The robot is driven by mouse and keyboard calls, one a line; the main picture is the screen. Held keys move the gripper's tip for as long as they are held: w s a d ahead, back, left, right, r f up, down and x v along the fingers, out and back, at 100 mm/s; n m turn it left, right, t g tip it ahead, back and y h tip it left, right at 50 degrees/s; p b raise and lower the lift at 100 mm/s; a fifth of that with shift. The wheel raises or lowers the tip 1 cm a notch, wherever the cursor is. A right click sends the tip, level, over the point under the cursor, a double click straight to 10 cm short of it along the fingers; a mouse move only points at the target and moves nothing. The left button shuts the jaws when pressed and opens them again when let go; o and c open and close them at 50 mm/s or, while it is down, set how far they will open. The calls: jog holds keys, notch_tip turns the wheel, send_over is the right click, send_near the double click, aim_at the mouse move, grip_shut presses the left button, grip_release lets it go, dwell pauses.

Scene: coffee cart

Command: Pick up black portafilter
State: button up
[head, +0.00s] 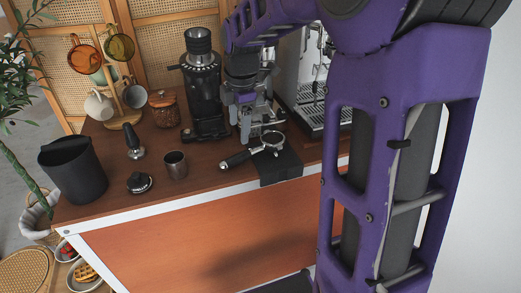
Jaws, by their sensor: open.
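The portafilter (235,160) lies on a dark mat (284,168) at the front edge of the wooden cart top. Its black handle points left and its metal basket rests on the mat. My gripper (256,137) is open just behind and above the basket, pointing down. The fingertips are small in the picture, and I cannot tell whether they touch the portafilter.
A black grinder (203,88) stands left of my gripper. The espresso machine (308,85) is behind my arm. A metal cup (175,165), a tamper (133,142), a black bin (73,170), a jar (164,110) and a mug tree (124,118) stand left.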

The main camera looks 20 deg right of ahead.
aim_at(237, 156)
jog(key=f, duration=0.4)
jog(key=w+f+b, duration=0.1)
jog(key=f, duration=0.3)
jog(key=w+f, duration=0.1)
jog(key=f, duration=0.2)
jog(key=shift+w+a+f+b, duration=0.2)
jog(key=shift+a+f+b, duration=0.1)
jog(key=shift+f+b, duration=0.1)
grip_shut()
jog(key=shift+r, duration=0.1)
dwell(0.7)
